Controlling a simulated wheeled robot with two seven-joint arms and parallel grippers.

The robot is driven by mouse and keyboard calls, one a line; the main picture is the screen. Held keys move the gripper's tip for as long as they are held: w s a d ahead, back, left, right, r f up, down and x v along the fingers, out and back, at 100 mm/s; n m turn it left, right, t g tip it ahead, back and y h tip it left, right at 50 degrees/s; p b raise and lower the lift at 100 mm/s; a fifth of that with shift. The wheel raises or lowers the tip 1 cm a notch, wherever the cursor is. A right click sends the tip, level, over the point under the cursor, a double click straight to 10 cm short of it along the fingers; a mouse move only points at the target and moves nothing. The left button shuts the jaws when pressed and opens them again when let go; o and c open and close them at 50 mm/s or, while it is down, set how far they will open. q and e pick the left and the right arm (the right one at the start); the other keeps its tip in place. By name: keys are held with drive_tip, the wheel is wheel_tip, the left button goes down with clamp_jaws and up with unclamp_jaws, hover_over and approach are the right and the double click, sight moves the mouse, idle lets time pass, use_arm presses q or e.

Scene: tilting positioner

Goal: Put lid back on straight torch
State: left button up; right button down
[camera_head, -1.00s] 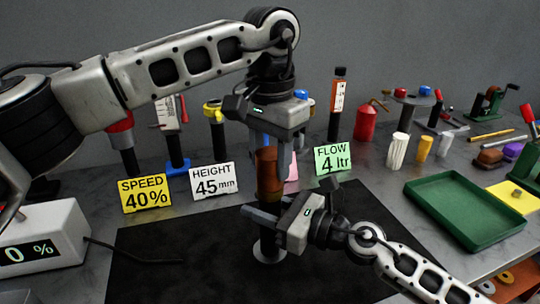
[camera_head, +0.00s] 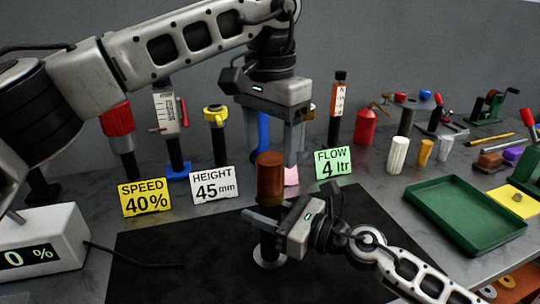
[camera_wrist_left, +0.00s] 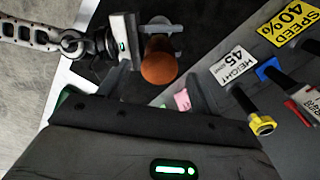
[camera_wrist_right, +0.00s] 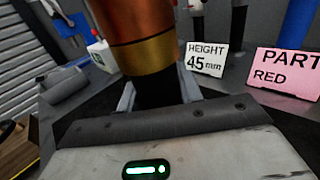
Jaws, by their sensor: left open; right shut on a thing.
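The torch stands upright, with its black body (camera_head: 267,245) low and a copper-coloured lid (camera_head: 270,180) on top. In the right wrist view, the lid (camera_wrist_right: 140,25) meets a brass band (camera_wrist_right: 148,55) above the black body and looks straight. My right gripper (camera_head: 263,221) is shut on the black body below the lid. My left gripper (camera_head: 272,145) is open and empty, above and behind the lid, apart from it. In the left wrist view, the round lid top (camera_wrist_left: 158,68) lies beyond the open fingers. The jaws hide part of the body.
A black mat (camera_head: 180,265) lies under the torch. Behind stand the HEIGHT sign (camera_head: 213,184), the SPEED sign (camera_head: 146,197), the FLOW sign (camera_head: 333,162) and several upright tools. A green tray (camera_head: 465,215) is at right. The mat's left part is mostly clear.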

use_arm(q)
drive_tip(key=shift+r, duration=0.4)
drive_tip(key=shift+c, duration=0.4)
